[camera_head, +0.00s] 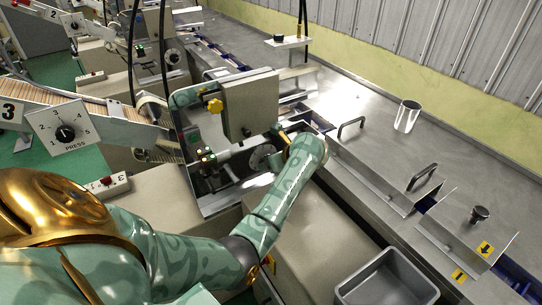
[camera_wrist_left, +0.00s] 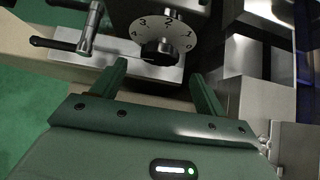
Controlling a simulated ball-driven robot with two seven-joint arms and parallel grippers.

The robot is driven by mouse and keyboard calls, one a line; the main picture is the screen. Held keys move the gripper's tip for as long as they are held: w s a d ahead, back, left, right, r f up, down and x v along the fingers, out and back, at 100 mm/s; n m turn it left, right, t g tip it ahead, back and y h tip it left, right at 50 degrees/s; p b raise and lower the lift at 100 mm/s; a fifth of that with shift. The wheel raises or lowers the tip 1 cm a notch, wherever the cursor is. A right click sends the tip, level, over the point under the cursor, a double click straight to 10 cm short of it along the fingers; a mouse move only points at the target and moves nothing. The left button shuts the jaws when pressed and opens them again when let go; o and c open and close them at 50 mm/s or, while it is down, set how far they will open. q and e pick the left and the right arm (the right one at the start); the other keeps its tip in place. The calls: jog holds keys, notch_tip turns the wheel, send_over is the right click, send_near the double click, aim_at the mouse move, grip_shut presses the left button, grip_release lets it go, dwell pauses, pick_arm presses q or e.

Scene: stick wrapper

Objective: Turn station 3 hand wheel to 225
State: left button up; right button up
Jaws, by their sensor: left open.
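The hand wheel at station 3 shows as a small grey disc (camera_head: 262,157) on the machine in the head view. In the left wrist view a round dial with numbers (camera_wrist_left: 178,30) has a black knob (camera_wrist_left: 158,52) at its centre. My left gripper (camera_wrist_left: 160,78) is open, its two fingers apart below the knob and holding nothing. In the head view my left arm reaches over the machine, and its gripper (camera_head: 277,160) is mostly hidden by the wrist beside the disc. The exact wheel reading is too small to tell. My right gripper is not in view.
A grey box (camera_head: 248,104) with a yellow knob stands above the disc. A metal lever (camera_wrist_left: 88,35) is left of the dial. A grey bin (camera_head: 385,283) and metal cup (camera_head: 407,116) are to the right.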

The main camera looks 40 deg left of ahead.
pick_arm(q)
jog(key=b+x, duration=0.1)
jog(key=x, duration=0.4)
jog(key=shift+a+f, duration=0.15)
jog(key=shift+a, duration=0.05)
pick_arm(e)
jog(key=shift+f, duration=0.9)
pick_arm(q)
jog(key=c, duration=1)
jog(key=shift+o, duration=0.2)
jog(key=shift+f, duration=0.1)
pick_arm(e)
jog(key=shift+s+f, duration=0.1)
